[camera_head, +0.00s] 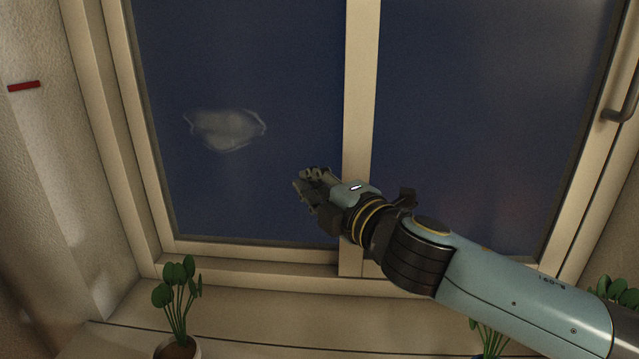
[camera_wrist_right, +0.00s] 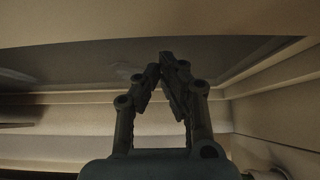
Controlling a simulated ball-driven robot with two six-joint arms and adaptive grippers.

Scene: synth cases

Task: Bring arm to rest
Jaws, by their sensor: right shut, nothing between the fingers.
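My right arm (camera_head: 500,283) reaches in from the lower right in the head view. Its gripper (camera_head: 304,184) is in front of the window, left of the middle window post. The gripper is shut with nothing between its fingers. In the right wrist view the fingertips of the right gripper (camera_wrist_right: 168,62) meet at the top, with a window frame and sill behind them. My left gripper is not in view.
A window with dark panes (camera_head: 460,110) fills most of the head view, with a pale smear (camera_head: 227,129) on the left pane and a handle (camera_head: 622,105) at right. A potted plant (camera_head: 177,295) stands below left. More leaves (camera_head: 490,340) show behind my arm. A red strip (camera_head: 24,86) is on the left wall.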

